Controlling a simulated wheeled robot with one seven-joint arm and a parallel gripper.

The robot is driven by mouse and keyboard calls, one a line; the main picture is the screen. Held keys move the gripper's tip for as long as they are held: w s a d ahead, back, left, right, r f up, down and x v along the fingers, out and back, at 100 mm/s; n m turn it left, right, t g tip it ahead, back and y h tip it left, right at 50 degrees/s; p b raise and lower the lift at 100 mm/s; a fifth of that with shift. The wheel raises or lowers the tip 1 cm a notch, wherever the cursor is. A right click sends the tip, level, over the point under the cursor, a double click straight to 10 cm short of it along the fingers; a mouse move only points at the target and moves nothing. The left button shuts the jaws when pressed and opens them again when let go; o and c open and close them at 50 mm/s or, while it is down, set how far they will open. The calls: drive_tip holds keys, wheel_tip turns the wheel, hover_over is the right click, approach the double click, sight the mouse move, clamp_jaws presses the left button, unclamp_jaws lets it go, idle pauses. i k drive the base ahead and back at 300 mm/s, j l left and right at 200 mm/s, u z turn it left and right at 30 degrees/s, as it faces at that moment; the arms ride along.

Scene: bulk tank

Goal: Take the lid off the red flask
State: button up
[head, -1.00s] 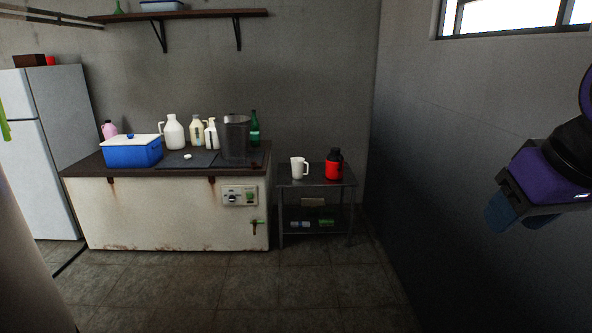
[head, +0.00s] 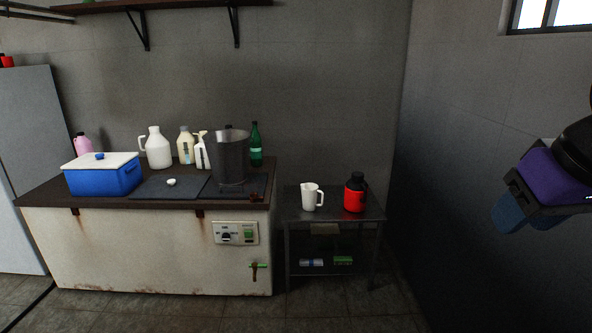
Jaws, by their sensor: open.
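The red flask (head: 354,197) stands upright on a small dark metal side table (head: 335,215). Its black lid (head: 357,178) is on top, and a dark handle shows at its right side. My gripper (head: 508,208) is at the right edge of the head view, raised in front of the grey wall, well apart from the flask. It is open, and nothing shows in it; part of it is cut off by the frame.
A white jug (head: 311,197) stands just left of the flask. A bulk tank (head: 140,250) to the left bears a blue cooler (head: 103,177), a metal bucket (head: 229,160), a green bottle (head: 256,145) and several jugs. The floor before the side table is clear.

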sight(357, 176)
drive_tip(key=i, duration=0.9)
drive_tip(key=i+j+z, duration=0.1)
drive_tip(key=i, duration=0.8)
drive_tip(key=i+j+z, duration=0.15)
drive_tip(key=i+z, duration=0.25)
drive_tip(key=i+j+z, duration=0.35)
drive_tip(key=i, duration=0.25)
drive_tip(key=i+j+z, duration=0.4)
drive_tip(key=i+l, duration=0.05)
drive_tip(key=i, duration=0.05)
